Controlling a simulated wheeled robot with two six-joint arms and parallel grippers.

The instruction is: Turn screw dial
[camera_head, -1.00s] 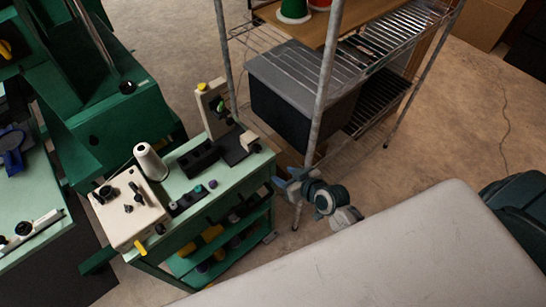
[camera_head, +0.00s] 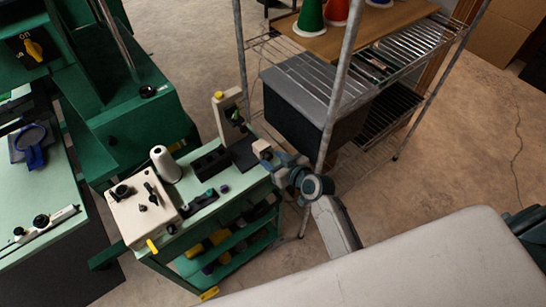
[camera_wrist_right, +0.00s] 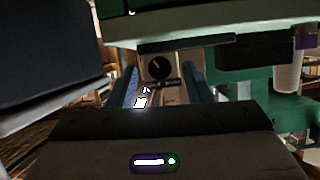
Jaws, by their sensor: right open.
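My right gripper (camera_head: 272,158) is at the right end of the green cart, close to a small cream block (camera_head: 261,148). In the right wrist view the blue-grey fingers of this gripper (camera_wrist_right: 161,88) stand apart. Between them, farther off, shows a round black dial (camera_wrist_right: 160,67) on a cream face. The dial appears apart from the fingers. I cannot tell for sure that this face belongs to the cream block. A cream box (camera_head: 143,215) with several black knobs stands at the cart's left end. My left gripper is not in view.
The cart (camera_head: 187,232) also bears a white thread cone (camera_head: 165,164), black holders and a cream upright stand (camera_head: 224,118). A wire shelf with a dark bin (camera_head: 305,107) stands close to the right gripper; its front post (camera_head: 334,95) rises just beside my arm.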

